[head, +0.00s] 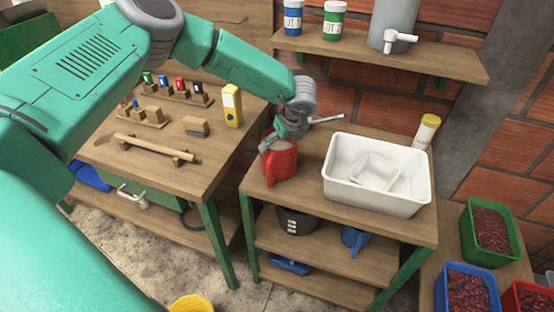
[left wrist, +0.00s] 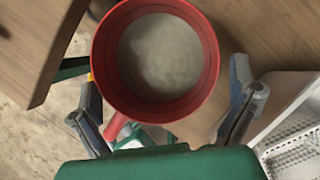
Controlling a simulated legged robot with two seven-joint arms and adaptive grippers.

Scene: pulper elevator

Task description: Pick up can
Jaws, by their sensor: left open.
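A red can (head: 280,166) with a handle stands upright at the left end of the wooden bench, next to a white basin. In the left wrist view the can (left wrist: 112,60) is seen from above, with a round rim, a greyish inside and its handle toward the lower left. My left gripper (head: 287,139) is over the can's top in the head view. In the left wrist view its two fingers (left wrist: 166,88) are apart, one on each side of the can; contact is not clear. It is open and holds nothing. My right gripper is out of view.
The white basin (head: 376,196) stands to the right, with a yellow-capped bottle (head: 427,132) behind it. A second workbench (head: 112,167) with small tools and a yellow box (head: 231,106) is left. A shelf (head: 400,62) is above. Bins of red fruit (head: 490,228) stand at right.

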